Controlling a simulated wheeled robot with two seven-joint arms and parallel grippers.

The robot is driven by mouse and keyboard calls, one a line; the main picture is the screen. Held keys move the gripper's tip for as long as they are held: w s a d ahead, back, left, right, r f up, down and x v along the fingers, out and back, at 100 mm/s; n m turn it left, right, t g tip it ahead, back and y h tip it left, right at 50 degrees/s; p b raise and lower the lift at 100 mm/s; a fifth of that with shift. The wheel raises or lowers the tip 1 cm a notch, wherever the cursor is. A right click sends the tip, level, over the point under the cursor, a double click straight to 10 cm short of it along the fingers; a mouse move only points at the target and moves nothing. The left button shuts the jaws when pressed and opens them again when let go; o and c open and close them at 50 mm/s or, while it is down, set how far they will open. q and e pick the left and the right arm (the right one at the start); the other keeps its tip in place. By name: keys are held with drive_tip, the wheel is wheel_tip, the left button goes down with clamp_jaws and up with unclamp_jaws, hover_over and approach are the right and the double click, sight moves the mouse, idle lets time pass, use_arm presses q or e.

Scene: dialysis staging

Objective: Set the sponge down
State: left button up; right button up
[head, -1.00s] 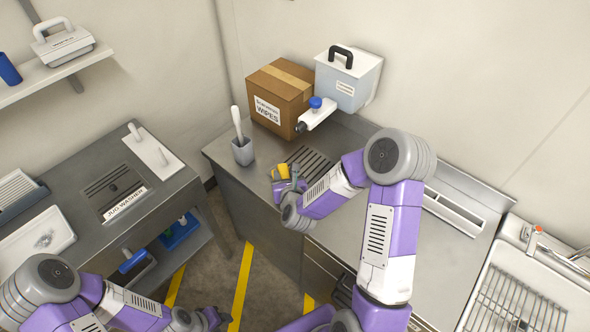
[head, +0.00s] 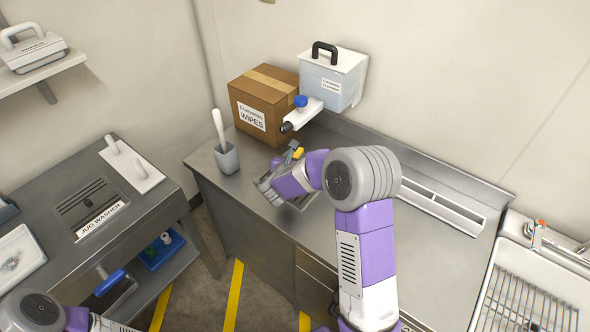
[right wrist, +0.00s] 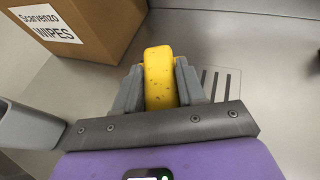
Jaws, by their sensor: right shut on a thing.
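The yellow sponge (right wrist: 160,75) is upright between the two grey fingers of my right gripper (right wrist: 158,90) in the right wrist view. The gripper is shut on it. In the head view a small bit of the sponge (head: 299,152) shows beside my right gripper (head: 293,154), over the steel counter (head: 345,224) in front of the wipes box. I cannot tell whether the sponge touches the counter. My left gripper is out of view; only part of the left arm shows at the bottom left.
The cardboard wipes box (head: 264,103) stands behind the gripper. A grey cup with a white-handled brush (head: 227,158) stands to the left. A white dispenser with a blue cap (head: 301,112) juts out above the counter.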

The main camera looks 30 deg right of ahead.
wheel_tip(320, 180, down, 4)
drive_tip(key=shift+r+b, duration=0.1)
drive_tip(key=shift+b, duration=0.35)
drive_tip(key=o, duration=1)
drive_tip(key=p+v, duration=0.1)
drive_tip(key=v, duration=1.1)
drive_tip(key=shift+r, duration=0.1)
